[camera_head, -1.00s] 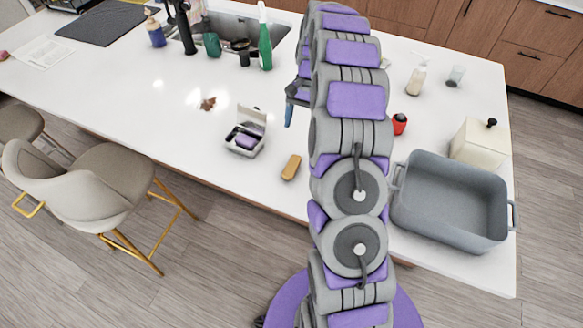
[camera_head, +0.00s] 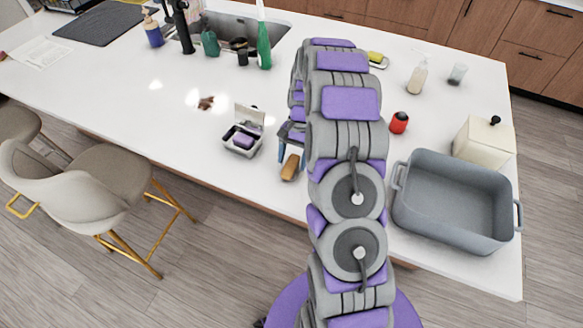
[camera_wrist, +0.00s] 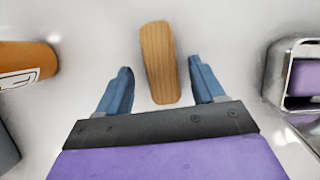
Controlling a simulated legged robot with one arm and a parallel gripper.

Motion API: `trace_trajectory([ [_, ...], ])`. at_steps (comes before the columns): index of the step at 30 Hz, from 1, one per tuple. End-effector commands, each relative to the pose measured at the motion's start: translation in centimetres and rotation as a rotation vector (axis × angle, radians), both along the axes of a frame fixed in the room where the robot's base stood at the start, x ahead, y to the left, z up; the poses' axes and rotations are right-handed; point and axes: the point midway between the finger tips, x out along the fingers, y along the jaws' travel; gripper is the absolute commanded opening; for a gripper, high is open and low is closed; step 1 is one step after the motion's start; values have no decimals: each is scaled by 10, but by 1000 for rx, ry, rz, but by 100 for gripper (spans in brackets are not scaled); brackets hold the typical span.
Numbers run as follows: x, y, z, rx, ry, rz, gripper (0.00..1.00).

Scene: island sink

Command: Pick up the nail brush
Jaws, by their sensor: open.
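The nail brush (camera_head: 290,168) has a tan wooden back and lies on the white island top near its front edge. In the wrist view the nail brush (camera_wrist: 159,62) lies lengthwise between and ahead of my two blue fingers. My gripper (camera_wrist: 160,88) is open and empty, with a finger on each side of the brush's near end and a gap on both sides. In the head view my gripper (camera_head: 291,151) is above and around the brush, partly hidden by my arm. I cannot tell the exact height of the fingertips over the counter.
An open metal box (camera_head: 242,141) with a purple item stands left of the brush. A red-orange container (camera_head: 398,123) and a large grey pot (camera_head: 455,205) stand to the right. Bottles and the sink (camera_head: 235,30) are at the back.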

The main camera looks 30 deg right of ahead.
Motion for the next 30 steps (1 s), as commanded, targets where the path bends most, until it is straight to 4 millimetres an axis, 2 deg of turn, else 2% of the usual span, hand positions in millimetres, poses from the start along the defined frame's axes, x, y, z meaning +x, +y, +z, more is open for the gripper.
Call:
trace_trajectory([
  [3,-3,4,-9,-1,1,0,68],
  [9,-3,4,-9,-2,-1,0,68],
  [28,-2,3,-10,-1,-1,1,8],
  [30,-2,3,-10,-1,-1,1,7],
])
